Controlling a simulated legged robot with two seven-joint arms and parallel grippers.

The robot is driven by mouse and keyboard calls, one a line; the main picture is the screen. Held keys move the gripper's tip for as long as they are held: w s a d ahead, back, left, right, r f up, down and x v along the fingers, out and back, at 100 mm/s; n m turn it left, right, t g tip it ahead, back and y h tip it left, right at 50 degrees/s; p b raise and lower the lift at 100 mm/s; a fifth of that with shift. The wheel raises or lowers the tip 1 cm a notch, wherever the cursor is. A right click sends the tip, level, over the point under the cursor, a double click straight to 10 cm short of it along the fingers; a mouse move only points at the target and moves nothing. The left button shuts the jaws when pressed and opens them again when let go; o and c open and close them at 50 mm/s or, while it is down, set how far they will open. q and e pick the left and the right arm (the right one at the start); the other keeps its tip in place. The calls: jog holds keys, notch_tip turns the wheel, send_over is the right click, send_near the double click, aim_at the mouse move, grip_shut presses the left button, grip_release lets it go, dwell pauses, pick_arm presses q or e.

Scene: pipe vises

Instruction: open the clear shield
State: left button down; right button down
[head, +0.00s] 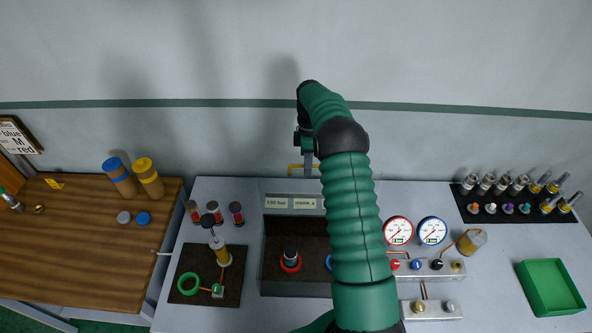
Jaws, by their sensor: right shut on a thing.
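The clear shield itself is too transparent to make out. A yellow handle (293,168) stands high behind the dark open-topped box (268,283), in front of the wall. My right gripper (307,164) is at this handle, pointing down, and is shut on it. My green right arm crosses the picture's middle and hides part of the box's right side. In the box are a dark fitting with a red ring (290,263) and a blue ring (329,262), partly hidden by my arm. My left gripper is not in view.
Left of the box, a dark mat (236,293) holds a pump-like device and a green ring. Two gauges (398,231) and a valve block stand right of my arm. A green tray (551,287) is at far right. A wooden table (80,250) is at left.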

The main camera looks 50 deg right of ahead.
jog(key=w+d, duration=0.1)
jog(key=w+d+f+p, duration=0.1)
jog(key=shift+w+d, duration=0.2)
jog(key=shift+d, duration=0.15)
jog(key=shift+r, duration=0.15)
jog(key=c, duration=1.5)
grip_release()
